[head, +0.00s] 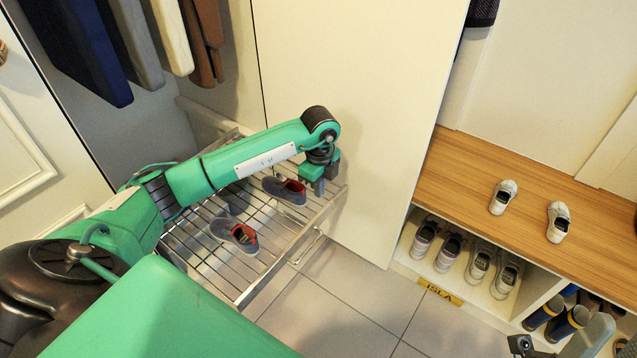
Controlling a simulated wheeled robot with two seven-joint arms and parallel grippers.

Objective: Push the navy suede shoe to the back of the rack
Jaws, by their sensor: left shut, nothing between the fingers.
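A dark grey-blue shoe with a red lining (283,190), which looks like the navy suede shoe, lies on the pulled-out wire rack (205,268) near its right side. A similar shoe (234,233) lies further left and nearer the front; I cannot tell their material for sure. My left gripper (320,183) is shut and empty, pointing down just right of the first shoe, near the rack's right edge. My left arm passes over the rack and hides part of its back.
A pale panel (345,120) stands right behind the rack. Clothes (85,50) hang at the upper left. At right, a wooden bench (460,185) bears two pale shoes, with several shoes and blue boots (543,312) in cubbies below. The tiled floor (350,300) between is clear.

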